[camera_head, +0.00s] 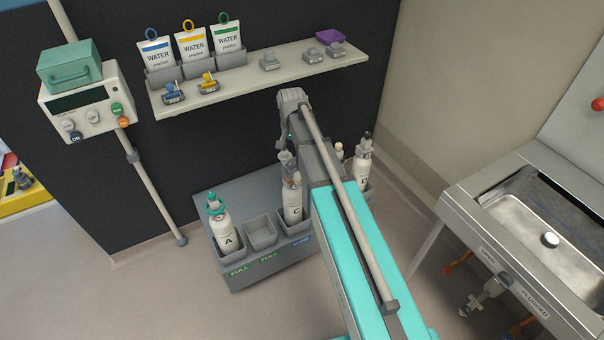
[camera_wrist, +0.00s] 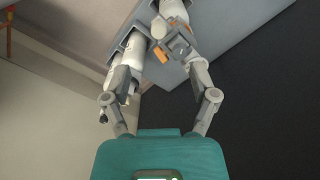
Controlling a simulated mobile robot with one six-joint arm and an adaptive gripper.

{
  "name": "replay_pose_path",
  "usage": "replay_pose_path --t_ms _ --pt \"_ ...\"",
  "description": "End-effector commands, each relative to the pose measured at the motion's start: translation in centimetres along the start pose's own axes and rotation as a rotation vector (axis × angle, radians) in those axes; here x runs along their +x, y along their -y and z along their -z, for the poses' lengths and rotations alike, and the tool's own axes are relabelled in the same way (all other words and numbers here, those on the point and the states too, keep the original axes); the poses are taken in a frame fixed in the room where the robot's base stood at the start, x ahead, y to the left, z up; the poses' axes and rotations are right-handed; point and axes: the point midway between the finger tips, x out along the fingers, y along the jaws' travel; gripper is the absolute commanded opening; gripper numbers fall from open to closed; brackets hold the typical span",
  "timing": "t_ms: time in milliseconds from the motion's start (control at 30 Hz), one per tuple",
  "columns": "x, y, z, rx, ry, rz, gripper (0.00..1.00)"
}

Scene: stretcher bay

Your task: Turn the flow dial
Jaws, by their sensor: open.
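I cannot make out which part is the flow dial. In the wrist view a grey fitting with orange parts (camera_wrist: 161,53) sits at the top of a white cylinder (camera_wrist: 173,10), ahead of my gripper. A second white cylinder (camera_wrist: 133,50) shows beyond the left finger. In the head view my arm reaches over the grey cylinder rack and hides most of my gripper. The cylinder marked C (camera_head: 292,200) stands beside my arm.
Cylinder A (camera_head: 223,232) with a green-topped valve stands in the rack (camera_head: 240,275). A wall shelf (camera_head: 245,83) holds water pouches and clips. A panel box (camera_head: 90,105) with several knobs is on a pole at left. A metal sink (camera_head: 550,255) is at right.

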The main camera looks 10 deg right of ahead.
Motion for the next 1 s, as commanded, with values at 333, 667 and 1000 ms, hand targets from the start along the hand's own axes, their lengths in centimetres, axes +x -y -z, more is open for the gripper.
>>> replay_pose_path --t_ms 333,667,1000 --pt "-0.2 -2.8 -4.5 -0.133 0.0 0.0 0.76" --pt "-0.4 -5.1 -8.3 -0.257 0.0 0.0 0.76" --pt "-0.5 -6.3 -10.3 -0.329 0.0 0.0 0.76"
